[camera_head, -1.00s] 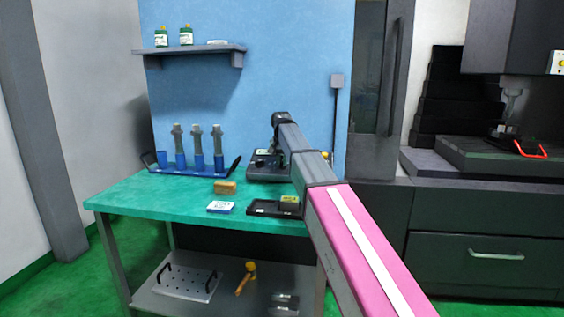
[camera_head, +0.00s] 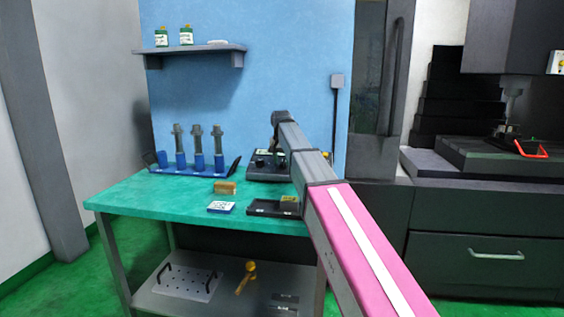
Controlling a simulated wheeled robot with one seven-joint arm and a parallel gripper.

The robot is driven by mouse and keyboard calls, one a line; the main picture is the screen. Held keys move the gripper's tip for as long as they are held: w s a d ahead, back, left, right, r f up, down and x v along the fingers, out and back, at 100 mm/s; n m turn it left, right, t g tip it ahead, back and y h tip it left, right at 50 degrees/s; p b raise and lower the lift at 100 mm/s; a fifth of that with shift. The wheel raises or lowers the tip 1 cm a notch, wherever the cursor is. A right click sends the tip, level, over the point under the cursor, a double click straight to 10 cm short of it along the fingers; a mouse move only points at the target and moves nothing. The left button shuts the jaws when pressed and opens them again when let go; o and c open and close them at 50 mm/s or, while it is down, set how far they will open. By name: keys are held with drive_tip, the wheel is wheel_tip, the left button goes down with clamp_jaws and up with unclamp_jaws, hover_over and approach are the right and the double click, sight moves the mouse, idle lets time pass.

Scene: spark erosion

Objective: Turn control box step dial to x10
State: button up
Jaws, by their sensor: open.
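The control box (camera_head: 262,174) is a dark, low box at the back right of the green-topped bench, near the blue wall. Small knobs and a pale label show on its top, but the step dial is too small to tell apart and its setting cannot be read. My arm reaches in from the lower right, and its end with my gripper (camera_head: 274,147) is over the box. The gripper points down and is open. The fingertips are small and dark against the box, so I cannot tell whether they touch a knob.
On the bench (camera_head: 130,195) stand a blue rack (camera_head: 192,168) with upright holders, a tan block (camera_head: 225,187), a blue-and-white card or box (camera_head: 221,207) and a black tray (camera_head: 262,208). A shelf (camera_head: 195,50) hangs above. A dark machine (camera_head: 480,180) stands right.

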sight(281, 164)
wheel_tip(281, 164, up, 10)
drive_tip(key=s, duration=0.1)
drive_tip(key=shift+s, duration=0.15)
drive_tip(key=shift+a+r, duration=0.1)
